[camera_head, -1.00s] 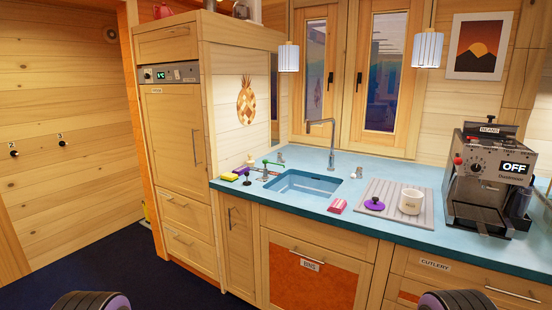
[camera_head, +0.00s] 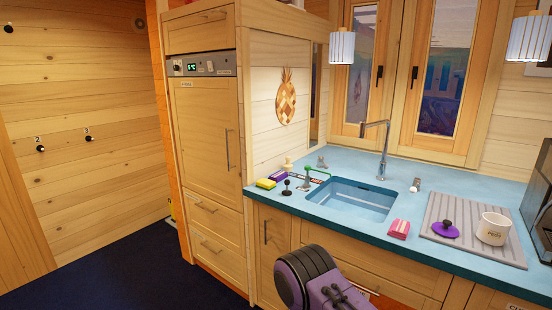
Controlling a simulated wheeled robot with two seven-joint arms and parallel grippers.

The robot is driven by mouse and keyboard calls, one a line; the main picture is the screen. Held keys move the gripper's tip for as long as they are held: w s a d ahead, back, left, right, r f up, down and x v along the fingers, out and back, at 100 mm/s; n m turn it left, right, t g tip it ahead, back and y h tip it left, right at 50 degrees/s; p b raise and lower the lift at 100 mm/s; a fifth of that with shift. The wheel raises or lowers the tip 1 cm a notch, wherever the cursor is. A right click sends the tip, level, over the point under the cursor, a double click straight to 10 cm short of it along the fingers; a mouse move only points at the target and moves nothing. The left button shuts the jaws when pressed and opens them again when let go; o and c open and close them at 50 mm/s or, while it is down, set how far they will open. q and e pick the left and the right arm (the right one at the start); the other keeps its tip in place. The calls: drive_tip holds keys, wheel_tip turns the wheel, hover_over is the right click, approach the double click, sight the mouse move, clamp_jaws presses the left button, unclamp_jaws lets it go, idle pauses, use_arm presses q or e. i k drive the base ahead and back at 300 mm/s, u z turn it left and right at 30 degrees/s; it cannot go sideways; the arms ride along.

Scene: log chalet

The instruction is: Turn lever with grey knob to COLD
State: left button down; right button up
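Several small levers stand on the blue counter (camera_head: 470,262) around the left end of the sink (camera_head: 352,198). One with a grey knob (camera_head: 322,162) is at the back left of the sink. A green lever (camera_head: 307,171) and a black-knobbed one (camera_head: 286,187) stand in front of it. A red and blue marked strip (camera_head: 303,177) lies by the green lever; its lettering is too small to read. A purple and black link of my arm shows at the bottom middle, before the cabinets. Neither gripper's fingers are in view.
A yellow sponge (camera_head: 266,184) and a purple block (camera_head: 279,175) lie left of the levers. The tall faucet (camera_head: 384,150) stands behind the sink. A pink sponge (camera_head: 399,229), a purple lid (camera_head: 446,229) and a white mug (camera_head: 492,229) are to the right.

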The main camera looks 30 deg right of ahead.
sight(326, 167)
drive_tip(key=u, duration=0.25)
drive_tip(key=i, duration=0.85)
drive_tip(key=z, duration=0.6)
drive_tip(key=i, duration=0.7)
drive_tip(key=z, duration=0.7)
